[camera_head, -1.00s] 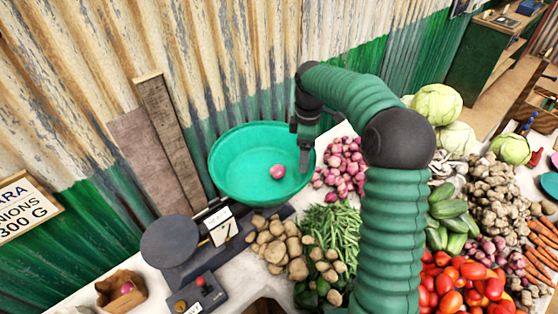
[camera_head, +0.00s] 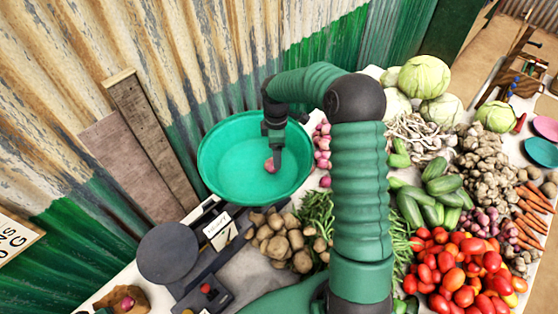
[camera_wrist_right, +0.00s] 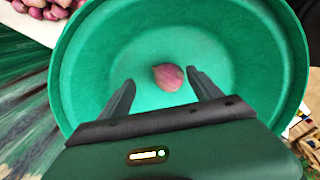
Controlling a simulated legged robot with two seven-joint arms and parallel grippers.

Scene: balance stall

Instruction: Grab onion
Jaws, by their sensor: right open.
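A single pink onion (camera_head: 270,165) lies in the green bowl (camera_head: 222,150) that stands by the scale; my right gripper partly covers it in the head view. In the right wrist view the onion (camera_wrist_right: 167,78) rests on the floor of the bowl (camera_wrist_right: 85,75), just beyond and between the fingertips. My right gripper (camera_head: 276,168) points down into the bowl. In the right wrist view its jaws (camera_wrist_right: 158,82) are open and empty on either side of the onion. My left gripper is not in view.
Potatoes (camera_head: 285,240), green beans (camera_head: 318,212), tomatoes (camera_head: 455,270), cucumbers (camera_head: 425,200) and cabbages (camera_head: 430,77) crowd the right. A paper bag (camera_head: 125,300) with an onion is at lower left. Corrugated wall (camera_head: 200,60) rises behind.

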